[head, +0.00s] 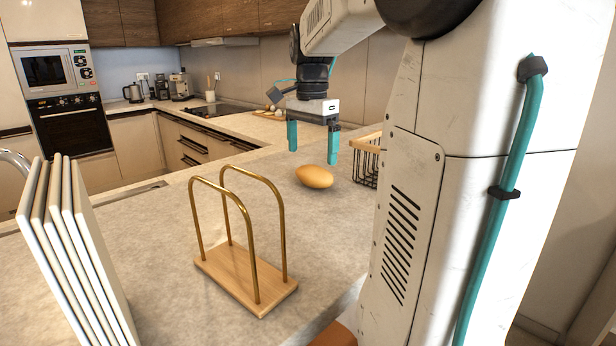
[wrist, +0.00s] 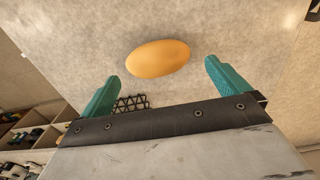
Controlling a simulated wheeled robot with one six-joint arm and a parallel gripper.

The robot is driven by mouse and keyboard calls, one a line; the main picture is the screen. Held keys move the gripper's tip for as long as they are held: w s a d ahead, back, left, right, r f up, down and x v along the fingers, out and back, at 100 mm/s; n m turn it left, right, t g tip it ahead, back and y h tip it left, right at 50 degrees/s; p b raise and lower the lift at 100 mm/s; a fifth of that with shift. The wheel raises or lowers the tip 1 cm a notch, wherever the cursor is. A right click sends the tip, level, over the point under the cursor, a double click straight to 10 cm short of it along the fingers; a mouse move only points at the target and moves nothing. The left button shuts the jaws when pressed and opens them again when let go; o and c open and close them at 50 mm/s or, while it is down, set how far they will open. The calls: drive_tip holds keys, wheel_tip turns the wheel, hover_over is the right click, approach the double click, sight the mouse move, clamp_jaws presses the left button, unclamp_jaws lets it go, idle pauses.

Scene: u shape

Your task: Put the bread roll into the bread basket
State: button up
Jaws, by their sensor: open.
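The bread roll (head: 314,176) is a golden-brown oval lying on the counter in the head view. It also shows in the wrist view (wrist: 158,58), a little beyond the fingertips. My gripper (head: 313,149) is open and empty, its teal fingers pointing down above the counter near the roll. In the wrist view my gripper (wrist: 161,82) has its fingers spread wide, with the roll between their lines and not touched. The bread basket (head: 364,165) is a dark wire basket with a wooden rim, right of the roll. My arm column hides its right part.
A wooden napkin-style stand with brass hoops (head: 245,270) stands in the front middle of the counter (head: 160,240). Several white upright boards or plates (head: 75,250) are at the front left. A cutting board with small items (head: 270,112) lies farther back.

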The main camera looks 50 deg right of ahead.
sight(314, 167)
drive_tip(key=f, duration=0.5)
drive_tip(key=shift+s+d+f, duration=0.2)
drive_tip(key=shift+s+d, duration=0.05)
drive_tip(key=shift+s, duration=0.05)
drive_tip(key=shift+c, duration=0.3)
drive_tip(key=c, duration=0.8)
drive_tip(key=shift+r, duration=0.15)
